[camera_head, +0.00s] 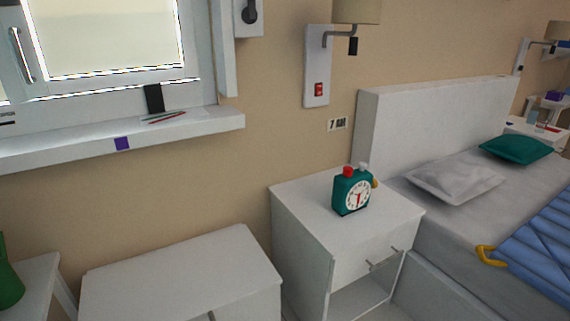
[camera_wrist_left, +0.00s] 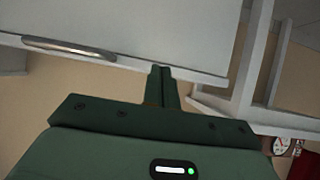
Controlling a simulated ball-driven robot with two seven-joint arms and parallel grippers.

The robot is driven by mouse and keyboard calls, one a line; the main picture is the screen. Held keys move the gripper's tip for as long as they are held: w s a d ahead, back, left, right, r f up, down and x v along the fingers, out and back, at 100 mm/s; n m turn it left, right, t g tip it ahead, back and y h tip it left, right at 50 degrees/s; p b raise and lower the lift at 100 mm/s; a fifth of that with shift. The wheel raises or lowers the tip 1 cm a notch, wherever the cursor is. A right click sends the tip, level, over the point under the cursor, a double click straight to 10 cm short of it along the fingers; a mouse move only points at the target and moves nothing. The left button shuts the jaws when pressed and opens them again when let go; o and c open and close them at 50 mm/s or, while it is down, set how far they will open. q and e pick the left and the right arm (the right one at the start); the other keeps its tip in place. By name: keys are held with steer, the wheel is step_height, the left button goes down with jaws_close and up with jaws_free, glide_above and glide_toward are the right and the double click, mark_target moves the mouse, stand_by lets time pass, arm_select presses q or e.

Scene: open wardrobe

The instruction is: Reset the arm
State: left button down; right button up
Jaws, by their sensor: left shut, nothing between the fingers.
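My left gripper (camera_wrist_left: 162,86) shows in the left wrist view, with its dark green fingers together and nothing between them. It is in front of a white furniture panel (camera_wrist_left: 150,28) with a metal bar handle (camera_wrist_left: 68,47) to its left; I cannot tell whether the fingertips touch the panel. Neither gripper shows in the head view. My right gripper is not seen in any view.
A teal alarm clock (camera_head: 352,191) stands on a white nightstand (camera_head: 296,207) with an open front. A low white cabinet (camera_head: 180,272) stands to its left, under the window sill (camera_head: 60,143). The bed (camera_head: 440,205) is at the right. A green object (camera_head: 9,278) is at the left edge.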

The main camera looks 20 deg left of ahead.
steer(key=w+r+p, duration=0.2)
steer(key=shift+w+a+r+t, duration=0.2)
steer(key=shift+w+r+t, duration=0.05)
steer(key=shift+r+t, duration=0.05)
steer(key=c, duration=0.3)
arm_select(q)
steer(key=s+d+f+m+g+h+p, duration=0.35)
steer(key=s+d+m+h+p, duration=0.3)
steer(key=s+d+p, duration=0.6)
steer(key=s+d+m+g+h+p, duration=0.1)
steer(key=s+d+m+g+p, duration=0.1)
steer(key=s, duration=1.3)
steer(key=s+d+m+g+h+p, duration=0.1)
steer(key=s+d+m, duration=0.3)
steer(key=s, duration=1.1)
steer(key=shift+s+d+m+g+p, duration=0.4)
steer(key=shift+d+g+p, duration=0.25)
steer(key=shift+g+p, duration=0.15)
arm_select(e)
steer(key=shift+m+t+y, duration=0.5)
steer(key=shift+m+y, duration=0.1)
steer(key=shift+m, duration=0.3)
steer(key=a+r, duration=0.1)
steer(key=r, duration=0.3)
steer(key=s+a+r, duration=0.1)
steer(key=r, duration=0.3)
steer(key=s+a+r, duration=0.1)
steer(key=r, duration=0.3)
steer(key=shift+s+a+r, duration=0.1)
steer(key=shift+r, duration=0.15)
